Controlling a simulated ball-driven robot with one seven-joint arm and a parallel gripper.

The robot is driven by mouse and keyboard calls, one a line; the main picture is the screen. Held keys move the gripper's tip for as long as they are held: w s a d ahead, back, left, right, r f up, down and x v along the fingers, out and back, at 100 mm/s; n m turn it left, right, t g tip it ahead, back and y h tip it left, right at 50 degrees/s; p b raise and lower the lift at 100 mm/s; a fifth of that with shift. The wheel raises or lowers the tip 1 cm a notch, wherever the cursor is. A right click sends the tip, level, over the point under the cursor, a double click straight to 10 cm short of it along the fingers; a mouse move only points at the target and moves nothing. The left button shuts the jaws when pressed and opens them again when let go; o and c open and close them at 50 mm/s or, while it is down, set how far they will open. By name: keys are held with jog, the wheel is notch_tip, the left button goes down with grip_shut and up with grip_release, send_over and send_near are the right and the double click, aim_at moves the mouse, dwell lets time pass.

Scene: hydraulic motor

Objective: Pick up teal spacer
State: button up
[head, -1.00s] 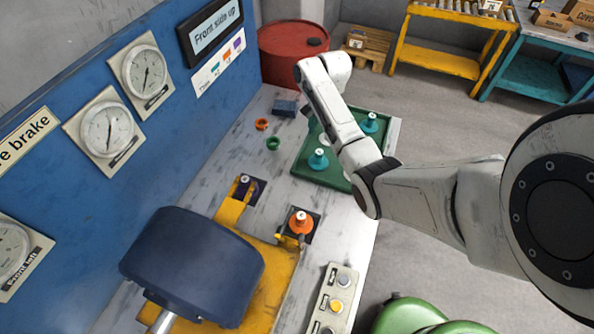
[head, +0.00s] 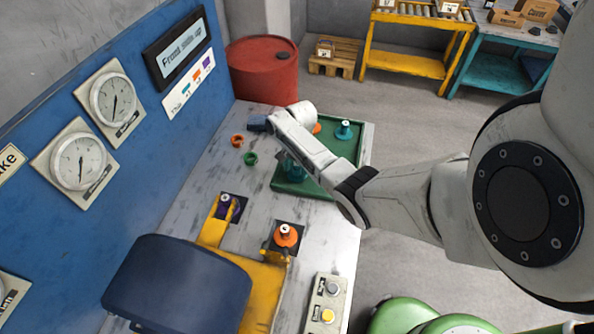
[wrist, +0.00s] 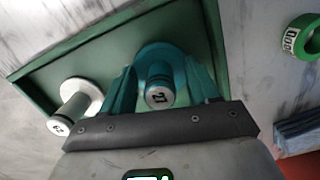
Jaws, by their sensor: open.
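A teal spacer (wrist: 159,97) with a wide flange and a numbered pale end stands in the green tray. In the wrist view it is between the two teal fingers of my gripper (wrist: 161,70), which is open with one finger on each side. Whether the fingers touch it I cannot tell. In the head view this spacer (head: 294,171) is partly hidden behind my arm. A second teal spacer (head: 344,130) stands farther back in the tray.
The green tray (head: 318,191) lies on the grey bench. An orange piece (head: 316,128) is at its back, and a silver piece (wrist: 78,100) is in the wrist view.

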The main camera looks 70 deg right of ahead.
grip_shut()
dwell(0.5)
jog(key=shift+r, duration=0.15)
jog(key=shift+r, duration=0.55)
jog(key=s+a+r+p, duration=0.2)
jog(key=s+r, duration=0.9)
jog(key=s, duration=0.3)
jog(key=shift+a+r, duration=0.25)
jog(key=shift+r, duration=0.1)
jog(key=shift+w, duration=0.1)
